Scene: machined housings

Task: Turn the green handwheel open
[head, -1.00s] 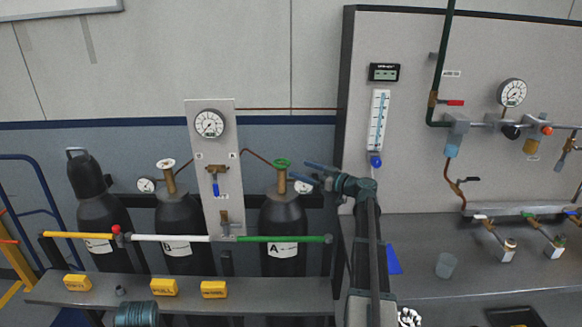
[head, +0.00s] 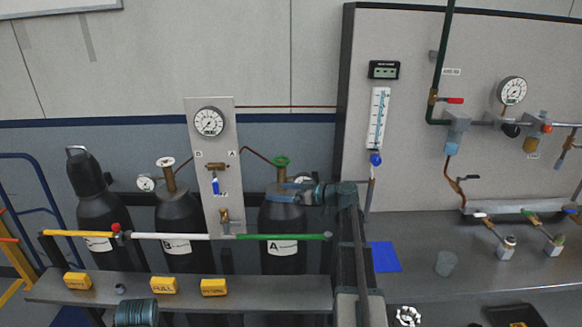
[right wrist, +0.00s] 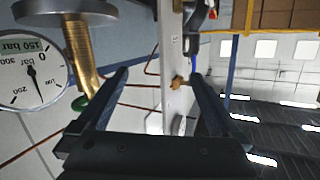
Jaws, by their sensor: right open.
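The green handwheel (head: 281,162) sits on the brass valve at the top of the dark cylinder marked A (head: 283,220) in the head view. My right gripper (head: 282,193) reaches in from the right, just below the handwheel, across the cylinder's shoulder. It is open, and its fingers look apart from the wheel. The right wrist view shows the open fingers (right wrist: 160,75) with no handwheel between them. A small green piece shows there beside the left finger, mostly hidden; I cannot tell if it is the wheel.
A panel with a gauge (head: 209,122) stands left of the handwheel. Cylinder B with a pale wheel (head: 166,162) is further left. A coloured rail (head: 283,237) crosses the cylinders in front. A blue square (head: 385,257) lies on the right bench.

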